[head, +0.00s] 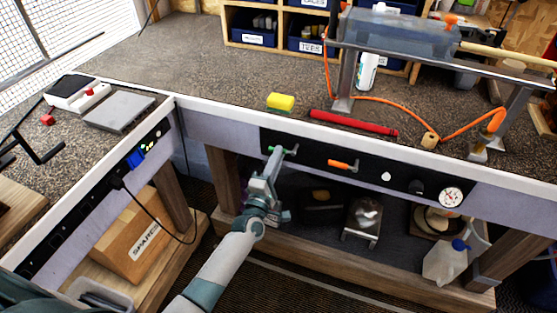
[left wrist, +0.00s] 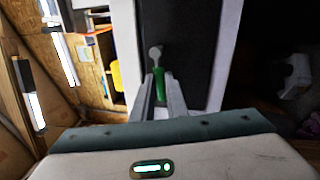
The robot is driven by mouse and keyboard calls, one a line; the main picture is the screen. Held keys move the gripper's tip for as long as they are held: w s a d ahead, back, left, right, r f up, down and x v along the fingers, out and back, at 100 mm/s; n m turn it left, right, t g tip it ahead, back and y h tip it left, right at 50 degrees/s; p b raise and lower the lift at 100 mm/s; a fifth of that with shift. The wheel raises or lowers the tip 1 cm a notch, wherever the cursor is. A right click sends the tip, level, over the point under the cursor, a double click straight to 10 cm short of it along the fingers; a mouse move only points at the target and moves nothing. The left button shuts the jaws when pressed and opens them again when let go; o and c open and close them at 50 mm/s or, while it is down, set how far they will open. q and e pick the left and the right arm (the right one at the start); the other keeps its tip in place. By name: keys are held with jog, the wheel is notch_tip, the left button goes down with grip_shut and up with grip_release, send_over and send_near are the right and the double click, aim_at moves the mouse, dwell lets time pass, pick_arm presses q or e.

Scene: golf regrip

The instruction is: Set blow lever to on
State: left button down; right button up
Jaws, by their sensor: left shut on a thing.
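A black control panel (head: 370,178) on the bench front carries a green lever (head: 291,151) and an orange lever (head: 342,165). No readable label shows which of them is the blow lever. My left gripper (head: 277,152) is at the green lever and shut on it. In the left wrist view the green handle (left wrist: 160,84) sits between the two fingers (left wrist: 160,95), with its round grey pivot (left wrist: 155,53) beyond the tips. The orange lever lies roughly sideways along the panel, apart from the gripper. My right gripper is not in view.
A pressure gauge (head: 450,197) and a white knob (head: 385,176) are further right on the panel. A yellow sponge (head: 281,101) and a red bar (head: 352,123) lie on the bench above. A white jug (head: 444,262) stands on the lower shelf.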

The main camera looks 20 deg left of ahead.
pick_arm(q)
jog(key=shift+r+m, duration=0.25)
jog(key=shift+m, duration=0.65)
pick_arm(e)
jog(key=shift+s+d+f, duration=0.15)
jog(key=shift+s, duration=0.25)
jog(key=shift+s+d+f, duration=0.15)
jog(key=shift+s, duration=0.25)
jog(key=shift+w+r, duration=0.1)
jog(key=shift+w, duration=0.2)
pick_arm(q)
jog(key=c, duration=1.7)
grip_release()
jog(key=shift+c, duration=0.2)
jog(key=shift+s, duration=0.1)
